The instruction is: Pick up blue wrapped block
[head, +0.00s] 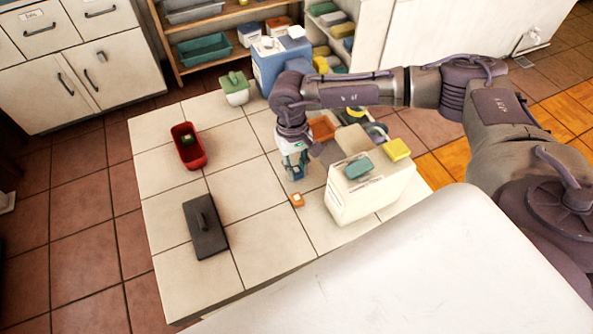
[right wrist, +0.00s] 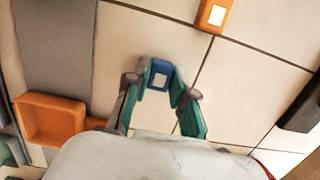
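The blue wrapped block (right wrist: 158,76) is small, with a pale label on its top. In the right wrist view it sits between the tips of my right gripper (right wrist: 159,80), whose green fingers lean inward and appear to touch both its sides. In the head view my right gripper (head: 295,165) points down over the tiled table, and a bit of blue shows at its tips, mostly hidden by the fingers. I cannot tell whether the block is clear of the tabletop. My left gripper is not in view.
An orange block (head: 297,200) lies close by on the tiled table (head: 250,220). A white box (head: 370,185) with teal and yellow blocks on top stands to the right. An orange tray (right wrist: 50,118), a red bin (head: 187,146) and a dark lidded piece (head: 205,228) are also on the table.

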